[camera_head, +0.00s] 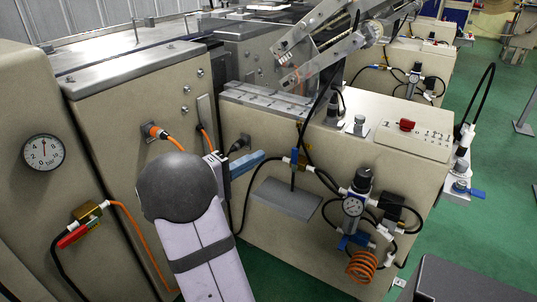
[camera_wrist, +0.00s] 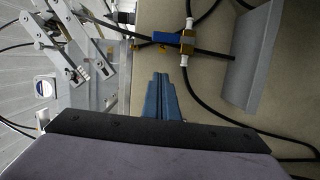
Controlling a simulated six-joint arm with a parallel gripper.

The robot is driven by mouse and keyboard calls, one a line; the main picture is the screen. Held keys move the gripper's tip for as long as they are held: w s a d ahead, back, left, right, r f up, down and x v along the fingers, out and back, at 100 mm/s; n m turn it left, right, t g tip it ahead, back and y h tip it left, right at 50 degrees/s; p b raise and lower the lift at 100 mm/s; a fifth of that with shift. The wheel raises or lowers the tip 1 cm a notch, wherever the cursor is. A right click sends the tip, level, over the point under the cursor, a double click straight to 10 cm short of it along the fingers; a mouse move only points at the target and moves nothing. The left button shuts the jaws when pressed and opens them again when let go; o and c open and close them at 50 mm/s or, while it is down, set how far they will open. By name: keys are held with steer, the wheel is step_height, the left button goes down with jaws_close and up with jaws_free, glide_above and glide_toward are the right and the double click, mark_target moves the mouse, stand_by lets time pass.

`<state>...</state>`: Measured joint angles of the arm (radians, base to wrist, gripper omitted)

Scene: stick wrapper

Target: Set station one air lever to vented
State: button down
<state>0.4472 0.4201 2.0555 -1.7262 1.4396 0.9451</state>
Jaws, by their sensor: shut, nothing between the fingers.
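A brass air valve (camera_head: 301,158) with white fittings sits on the front of the beige machine, in a black hose. In the wrist view the brass valve (camera_wrist: 187,43) is above and right of my fingertips. Its blue lever (camera_wrist: 165,39) sticks out sideways to the left, across the hose line. My gripper (camera_head: 261,156) is shut and empty, its blue fingers pointing at the valve from the left in the head view. In the wrist view my gripper (camera_wrist: 160,77) shows a visible gap to the lever. No station label is readable.
A grey shelf plate (camera_head: 286,198) juts out below the valve. A regulator with gauge (camera_head: 353,205) and an orange coil (camera_head: 362,266) hang to the right. A red-handled valve (camera_head: 75,234) and a pressure gauge (camera_head: 44,152) are at left. Black hoses loop around the valve.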

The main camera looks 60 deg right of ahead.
steer(key=shift+v, duration=2.65)
steer(key=s+a+f+n+y, duration=0.35)
steer(key=a+f+y, duration=0.2)
steer(key=f, duration=0.45)
steer(key=s+a+f+n+y, duration=0.2)
steer(key=s+a+f+y, duration=0.3)
steer(key=f, duration=0.5)
steer(key=a+f+m+t+y+p, duration=0.15)
steer(key=a+m+y, duration=0.4)
steer(key=a, duration=1.55)
steer(key=w+a+r+n+t+p, duration=0.1)
steer(key=r+p, duration=1.9)
steer(key=r, duration=0.1)
steer(key=w+a+r+n+t+y+p, duration=0.1)
steer(key=a+r+n+t+p, duration=0.1)
steer(key=r+p, duration=1.8)
step_height(320, 180, up, 3)
steer(key=shift+a+f, duration=0.15)
steer(key=shift+a, duration=0.15)
